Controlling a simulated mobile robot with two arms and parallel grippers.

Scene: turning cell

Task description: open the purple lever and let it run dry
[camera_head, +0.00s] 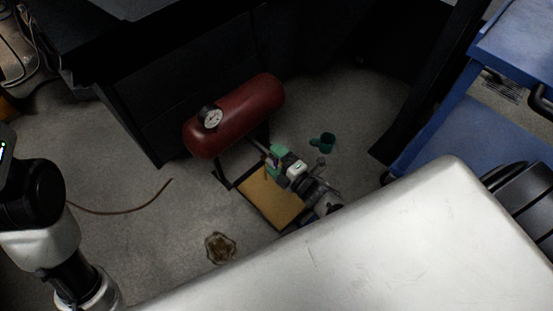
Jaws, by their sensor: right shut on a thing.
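A red tank (236,116) with a round white gauge (212,118) stands on dark legs on the floor. A short pipe leaves its lower right side. A small purple lever (274,163) shows at the pipe's end, mostly covered by my right gripper (277,157). That gripper, with green parts, comes in from the lower right and is shut on the lever. The lever's exact angle is hard to tell. No liquid is seen flowing. My left arm shows at the left edge, but its fingers are not seen.
A shallow tan tray (266,200) with a dark rim lies below the pipe. A green cup (326,142) lies on the floor to the right. A brown patch or dish (220,247) and a thin brown hose (128,211) are on the floor. A blue cart (450,140) stands right.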

